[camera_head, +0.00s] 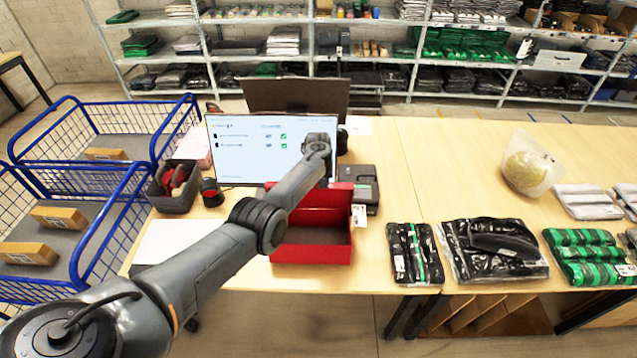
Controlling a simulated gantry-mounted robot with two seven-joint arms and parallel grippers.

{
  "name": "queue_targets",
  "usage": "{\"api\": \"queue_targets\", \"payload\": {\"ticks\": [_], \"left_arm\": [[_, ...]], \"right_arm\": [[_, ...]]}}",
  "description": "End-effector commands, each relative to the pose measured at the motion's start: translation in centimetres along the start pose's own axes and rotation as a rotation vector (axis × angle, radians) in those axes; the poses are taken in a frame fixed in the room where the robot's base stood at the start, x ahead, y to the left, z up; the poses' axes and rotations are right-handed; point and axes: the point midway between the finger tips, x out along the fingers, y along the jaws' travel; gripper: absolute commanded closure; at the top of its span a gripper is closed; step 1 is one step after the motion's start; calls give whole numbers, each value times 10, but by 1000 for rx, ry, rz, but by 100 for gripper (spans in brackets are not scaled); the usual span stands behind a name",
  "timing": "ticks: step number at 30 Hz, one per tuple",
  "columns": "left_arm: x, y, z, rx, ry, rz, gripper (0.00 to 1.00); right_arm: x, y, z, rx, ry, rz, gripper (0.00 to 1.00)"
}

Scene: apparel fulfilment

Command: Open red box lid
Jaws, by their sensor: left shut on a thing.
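The red box (339,253) stands on the wooden table near its front edge. Its lid (338,196) is raised at the back and the dark inside shows. My left arm reaches in from the lower left, across the left part of the box, to the lid's upper edge. My left gripper (326,176) is there, shut on the lid, with its fingers mostly hidden. My right gripper is not in view.
A monitor (240,150) and a black device (360,188) stand behind the box. Bagged dark garments (493,250) and green packs (585,256) lie to the right. Blue wire carts (88,250) and a grey bin (174,188) are at left.

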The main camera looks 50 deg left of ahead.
Motion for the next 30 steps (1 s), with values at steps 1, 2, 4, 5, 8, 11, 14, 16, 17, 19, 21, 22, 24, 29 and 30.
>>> {"api": "queue_targets", "payload": {"ticks": [1, 2, 4, 5, 8, 11, 14, 16, 17, 19, 21, 22, 24, 29, 30], "left_arm": [[-2, 0, -2, 0, 7, 1, 100], [-2, 0, -2, 0, 7, 1, 100], [-2, 0, -2, 0, 7, 1, 100], [-2, 0, -2, 0, 7, 1, 100], [-2, 0, -2, 0, 7, 1, 100], [-2, 0, -2, 0, 7, 1, 100], [-2, 0, -2, 1, 8, 1, 100], [-2, 0, -2, 0, 8, 1, 100], [-2, 0, -2, 0, 8, 1, 100], [-2, 0, -2, 1, 8, 1, 100], [-2, 0, -2, 1, 8, 1, 100], [-2, 0, -2, 1, 8, 1, 100], [-2, 0, -2, 1, 8, 1, 46], [-1, 0, -2, 0, 5, 1, 26], [-1, 0, -1, 0, 5, 1, 26]], "right_arm": [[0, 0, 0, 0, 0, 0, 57], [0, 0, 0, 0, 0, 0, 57], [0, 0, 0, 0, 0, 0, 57], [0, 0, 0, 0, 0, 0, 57], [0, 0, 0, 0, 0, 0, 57], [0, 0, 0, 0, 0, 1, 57], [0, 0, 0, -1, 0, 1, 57], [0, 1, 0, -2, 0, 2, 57], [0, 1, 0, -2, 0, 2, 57], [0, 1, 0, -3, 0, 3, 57], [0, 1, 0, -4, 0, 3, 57], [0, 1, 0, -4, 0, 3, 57], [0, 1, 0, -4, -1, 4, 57], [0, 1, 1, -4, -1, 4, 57], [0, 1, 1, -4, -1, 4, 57]]}}
